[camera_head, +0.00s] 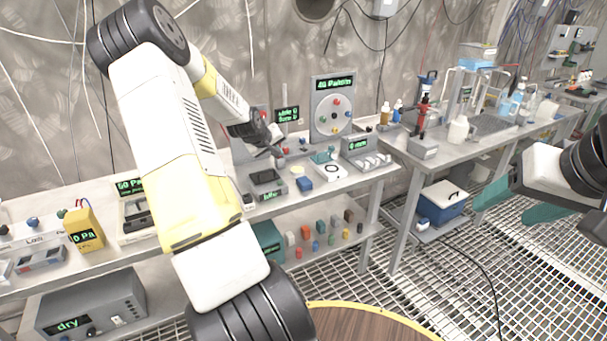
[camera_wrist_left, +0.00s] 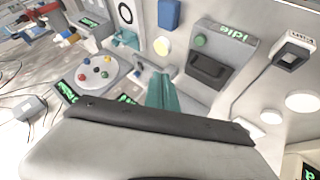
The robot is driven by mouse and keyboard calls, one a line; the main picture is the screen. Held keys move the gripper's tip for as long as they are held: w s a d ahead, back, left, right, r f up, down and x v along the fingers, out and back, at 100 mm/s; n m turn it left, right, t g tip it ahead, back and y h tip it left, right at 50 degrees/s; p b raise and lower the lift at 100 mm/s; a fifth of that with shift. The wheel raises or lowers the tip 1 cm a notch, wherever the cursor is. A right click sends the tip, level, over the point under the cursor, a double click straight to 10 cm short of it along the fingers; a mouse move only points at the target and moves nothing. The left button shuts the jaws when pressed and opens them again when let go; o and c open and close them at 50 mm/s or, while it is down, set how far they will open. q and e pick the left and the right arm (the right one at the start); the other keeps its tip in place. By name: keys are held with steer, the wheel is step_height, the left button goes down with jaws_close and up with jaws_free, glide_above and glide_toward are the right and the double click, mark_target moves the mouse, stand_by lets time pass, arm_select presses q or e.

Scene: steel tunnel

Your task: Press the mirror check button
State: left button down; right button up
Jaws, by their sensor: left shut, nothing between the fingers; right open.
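No label reading mirror check is legible, so I cannot tell which button it is. A grey box with a green "idle" display (camera_head: 268,183) and dark window lies on the bench; in the left wrist view the idle box (camera_wrist_left: 213,62) shows a green button (camera_wrist_left: 200,40). My left gripper (camera_wrist_left: 165,92) has its teal fingers together and empty, seen beside that box; whether they touch anything is unclear. In the head view its hand (camera_head: 262,132) is above the bench, with the fingertips hard to make out. My right gripper (camera_head: 525,200) is open and empty, right of the bench.
A panel with a round dial and coloured knobs (camera_head: 335,108) stands behind. A blue block (camera_head: 305,184), a white ring-topped device (camera_head: 327,170) and a teal piece (camera_head: 322,156) crowd the bench nearby. A blue cooler (camera_head: 443,199) sits below the right bench. Grating floor is open between.

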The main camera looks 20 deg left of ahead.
stand_by(0.3)
arm_select(q)
glide_above(279, 185)
steer(key=shift+f, duration=4.4)
steer(key=shift+f, duration=0.15)
steer(key=shift+f, duration=0.25)
steer(key=shift+f, duration=0.45)
steer(key=shift+r, duration=0.85)
